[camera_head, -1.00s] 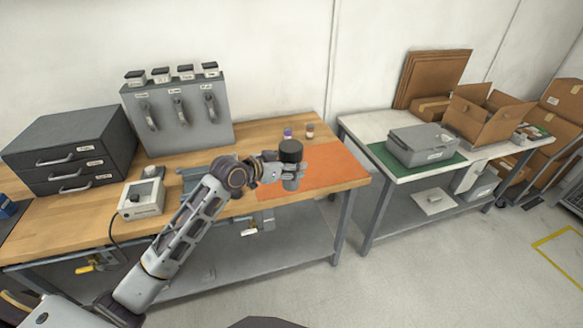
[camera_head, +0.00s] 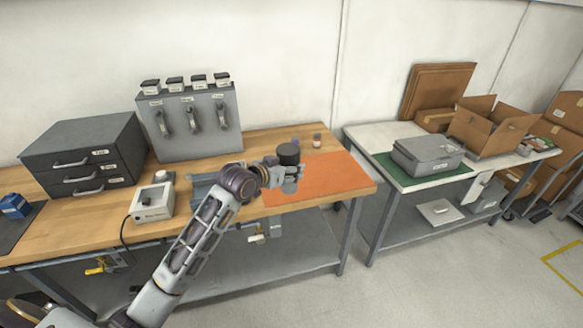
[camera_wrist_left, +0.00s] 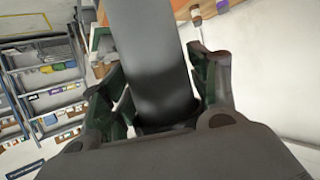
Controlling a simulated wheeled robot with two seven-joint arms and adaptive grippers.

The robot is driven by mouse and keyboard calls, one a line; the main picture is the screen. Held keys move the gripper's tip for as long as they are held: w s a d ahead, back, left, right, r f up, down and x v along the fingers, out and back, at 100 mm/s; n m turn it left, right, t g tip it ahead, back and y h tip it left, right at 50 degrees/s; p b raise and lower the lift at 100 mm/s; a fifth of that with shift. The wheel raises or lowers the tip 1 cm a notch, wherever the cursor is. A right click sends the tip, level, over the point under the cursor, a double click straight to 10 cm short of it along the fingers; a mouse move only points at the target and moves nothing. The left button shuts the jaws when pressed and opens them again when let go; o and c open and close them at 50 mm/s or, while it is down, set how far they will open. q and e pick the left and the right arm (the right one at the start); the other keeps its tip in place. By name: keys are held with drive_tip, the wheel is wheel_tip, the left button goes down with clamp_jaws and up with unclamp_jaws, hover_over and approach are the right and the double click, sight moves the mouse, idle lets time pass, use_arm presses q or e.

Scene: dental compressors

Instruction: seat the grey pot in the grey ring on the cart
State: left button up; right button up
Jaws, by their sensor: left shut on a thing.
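The grey pot (camera_head: 288,152) is dark and cylindrical, held upright above the orange mat's left part in the head view. My left gripper (camera_head: 290,178) is shut on it, with the fingers around its lower part. In the left wrist view the pot (camera_wrist_left: 152,55) fills the middle between the two fingers (camera_wrist_left: 158,105). I cannot make out the grey ring or its cart in either view. My right gripper is not in view.
The wooden workbench (camera_head: 90,235) carries an orange mat (camera_head: 335,172), small bottles (camera_head: 316,140), a control box (camera_head: 152,202), a drawer unit (camera_head: 85,150) and a grey panel (camera_head: 190,125). A white table (camera_head: 365,135) holds a grey case (camera_head: 428,153) and cartons. Floor at right front is clear.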

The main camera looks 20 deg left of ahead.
use_arm(q)
drive_tip(key=s+f+n+y, duration=0.1)
drive_tip(key=s+f+y, duration=0.1)
drive_tip(key=s+f, duration=0.6)
drive_tip(key=s+f+n+y, duration=0.2)
drive_tip(key=s+f, duration=0.6)
drive_tip(key=f, duration=0.7)
drive_tip(key=shift+s+f+t, duration=0.15)
drive_tip(key=shift+t, duration=0.15)
